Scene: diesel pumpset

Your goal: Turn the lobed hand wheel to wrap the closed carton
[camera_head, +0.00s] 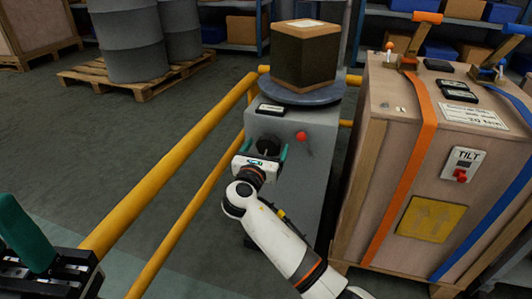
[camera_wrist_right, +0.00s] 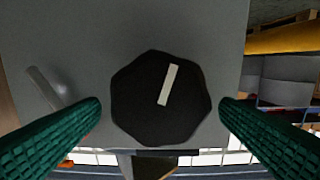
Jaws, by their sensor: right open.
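The lobed hand wheel (camera_head: 267,145) is black and sits on the front of a grey machine stand (camera_head: 311,133). In the right wrist view the wheel (camera_wrist_right: 190,110) fills the middle, with a pale stripe tilted slightly right of upright. My right gripper (camera_head: 264,151) is open, its green fingers on either side of the wheel with visible gaps. The closed carton (camera_head: 304,60) stands on the round turntable (camera_head: 300,94) above; its sides are dark, its top brown with a white label. My left gripper (camera_head: 28,235) is partly in view at lower left; one green finger shows.
A red knob (camera_head: 301,136) is on the stand, right of the wheel. Yellow rails (camera_head: 170,163) run along its left side. A large strapped wooden crate (camera_head: 395,170) stands close on the right. Grey drums (camera_head: 127,40) on a pallet stand at back left.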

